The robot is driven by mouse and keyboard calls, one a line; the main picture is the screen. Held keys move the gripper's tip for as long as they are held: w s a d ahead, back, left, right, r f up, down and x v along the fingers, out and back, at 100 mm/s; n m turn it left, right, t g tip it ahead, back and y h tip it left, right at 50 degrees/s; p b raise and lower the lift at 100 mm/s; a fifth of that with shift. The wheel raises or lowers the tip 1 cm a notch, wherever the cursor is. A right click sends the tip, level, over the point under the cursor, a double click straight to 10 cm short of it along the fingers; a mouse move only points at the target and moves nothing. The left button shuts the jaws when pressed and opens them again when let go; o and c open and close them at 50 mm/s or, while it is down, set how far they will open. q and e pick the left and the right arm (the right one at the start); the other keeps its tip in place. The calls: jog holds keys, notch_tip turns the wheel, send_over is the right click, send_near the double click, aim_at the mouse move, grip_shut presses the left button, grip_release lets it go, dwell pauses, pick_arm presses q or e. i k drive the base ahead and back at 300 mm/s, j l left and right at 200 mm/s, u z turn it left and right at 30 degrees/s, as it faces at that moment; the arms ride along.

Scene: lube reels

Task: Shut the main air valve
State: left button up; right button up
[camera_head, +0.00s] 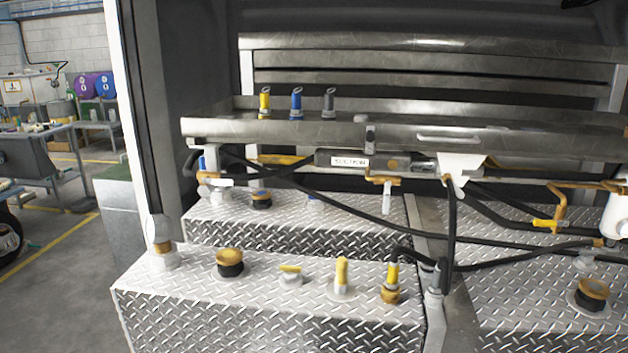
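Several valves and fittings show in the head view, and I cannot tell which one is the main air valve. On the front diamond-plate tank are a low fitting with a flat yellow handle (290,268), an upright yellow fitting (341,272) and a yellow and brass fitting (391,282) joined to a black hose. A yellow handle (545,223) lies level by brass piping at the right. A pale lever (217,182) sits by brass piping at the left, under the metal shelf. Neither gripper is in view.
The metal shelf (400,130) carries yellow, blue and grey nozzles (296,103). A label (350,162) appears to read "SUCTION". Black hoses (450,235) cross the space above the tanks. Black-and-brass caps (229,263) stick up. A grey door post stands left; workshop floor (50,260) lies beyond.

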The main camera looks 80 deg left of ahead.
aim_at(205, 181)
jog(key=u, duration=3.55)
jog(key=i+l, duration=0.35)
